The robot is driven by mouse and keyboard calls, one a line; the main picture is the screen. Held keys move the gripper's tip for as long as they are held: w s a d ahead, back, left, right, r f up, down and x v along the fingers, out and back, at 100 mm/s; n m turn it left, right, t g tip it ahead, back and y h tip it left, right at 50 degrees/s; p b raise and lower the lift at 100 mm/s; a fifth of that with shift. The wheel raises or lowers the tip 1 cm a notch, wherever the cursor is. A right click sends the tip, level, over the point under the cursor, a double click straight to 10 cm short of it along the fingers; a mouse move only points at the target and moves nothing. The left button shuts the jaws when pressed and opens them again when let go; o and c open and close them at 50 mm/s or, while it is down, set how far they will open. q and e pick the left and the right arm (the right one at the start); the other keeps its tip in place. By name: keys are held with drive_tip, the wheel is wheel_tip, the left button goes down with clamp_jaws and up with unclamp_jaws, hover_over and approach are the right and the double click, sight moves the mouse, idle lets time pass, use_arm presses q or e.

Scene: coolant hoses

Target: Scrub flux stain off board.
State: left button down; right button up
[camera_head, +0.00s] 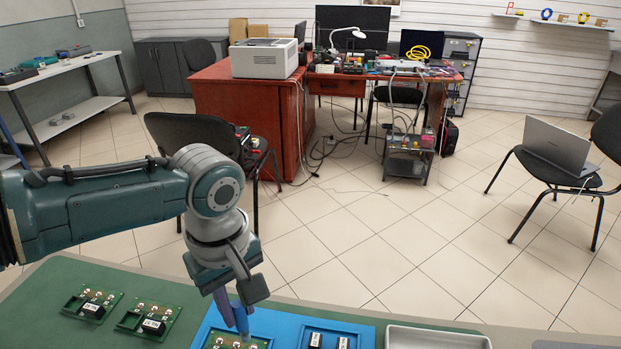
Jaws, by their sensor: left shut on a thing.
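My left gripper (238,290) reaches down over the front of the bench and is shut on a slim blue tool (242,317), which looks like a brush. The tool's lower end is at a green board (262,327) on a blue mat (207,326); I cannot tell whether it touches. The board has several round pads. Its lower part is cut off by the frame edge, and no stain can be made out. My right gripper is not in view.
Two more green boards with black blocks, one (76,302) farther left and one (131,320) nearer, lie on the green bench mat (62,275). A blue tray (362,331) with black blocks and a pale tray (482,342) are to the right.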

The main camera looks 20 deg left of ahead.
use_arm(q)
drive_tip(key=shift+a+f, duration=0.1)
drive_tip(key=shift+f, duration=0.1)
drive_tip(key=shift+s+a+f+b, duration=0.2)
drive_tip(key=shift+a+f+b, duration=0.35)
drive_tip(key=shift+a+f, duration=0.45)
drive_tip(key=shift+f+b, duration=0.3)
drive_tip(key=shift+f, duration=0.05)
idle(0.7)
drive_tip(key=shift+s+a, duration=0.1)
drive_tip(key=shift+a, duration=0.15)
drive_tip(key=shift+d, duration=0.1)
drive_tip(key=shift+d+p, duration=0.3)
drive_tip(key=shift+d, duration=0.1)
drive_tip(key=shift+a, duration=0.2)
drive_tip(key=shift+a, duration=0.3)
